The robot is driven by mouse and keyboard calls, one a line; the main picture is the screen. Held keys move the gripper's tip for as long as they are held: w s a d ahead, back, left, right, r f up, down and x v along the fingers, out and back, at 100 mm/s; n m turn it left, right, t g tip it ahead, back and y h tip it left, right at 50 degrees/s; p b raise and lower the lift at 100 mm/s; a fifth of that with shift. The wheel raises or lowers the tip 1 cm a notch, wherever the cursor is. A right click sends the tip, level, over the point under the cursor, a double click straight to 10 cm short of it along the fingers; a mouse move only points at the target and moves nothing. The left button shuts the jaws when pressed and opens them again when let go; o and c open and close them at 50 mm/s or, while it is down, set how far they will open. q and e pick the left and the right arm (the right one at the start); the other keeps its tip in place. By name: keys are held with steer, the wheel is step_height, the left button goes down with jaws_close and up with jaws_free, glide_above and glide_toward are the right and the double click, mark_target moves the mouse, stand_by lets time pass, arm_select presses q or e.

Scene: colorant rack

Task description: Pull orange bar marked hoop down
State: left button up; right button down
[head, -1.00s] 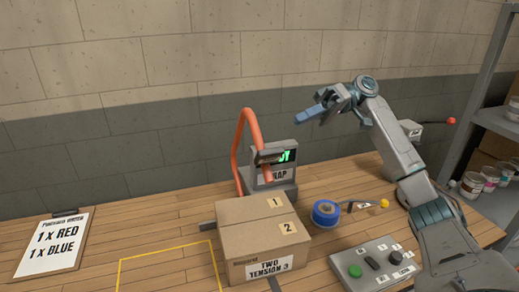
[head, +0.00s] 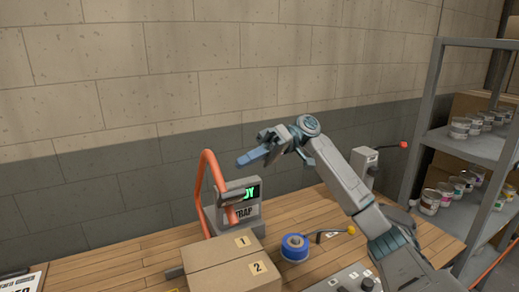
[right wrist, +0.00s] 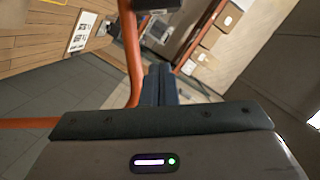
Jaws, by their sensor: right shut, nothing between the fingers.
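The orange bar (head: 201,185) is a bent hoop rising at the left of a grey machine (head: 240,213), which has a green-lit screen. The bar stands raised, curving over and down in front of the machine. Its label cannot be read. My right gripper (head: 243,160) is shut and empty, its blue fingers pointing left, just right of the bar's upper part and above the machine. In the right wrist view the orange bar (right wrist: 131,50) runs just left of the shut fingers (right wrist: 160,80); contact cannot be told. My left gripper is not in view.
A cardboard box (head: 225,270) stands in front of the machine. A blue tape roll (head: 295,247) and a yellow-knobbed lever (head: 350,230) are to its right. A control box (head: 350,280) lies at the front. Shelves with cans (head: 430,201) stand at the right.

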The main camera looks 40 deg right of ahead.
arm_select(q)
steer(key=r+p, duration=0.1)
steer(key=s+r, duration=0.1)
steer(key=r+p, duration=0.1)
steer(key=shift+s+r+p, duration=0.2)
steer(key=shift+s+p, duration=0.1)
steer(key=shift+p, duration=0.05)
arm_select(e)
steer(key=s+a+f, duration=0.3)
steer(key=a, duration=0.1)
steer(key=shift+a, duration=0.4)
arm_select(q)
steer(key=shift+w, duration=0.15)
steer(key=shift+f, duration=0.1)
arm_select(e)
steer(key=shift+f, duration=0.1)
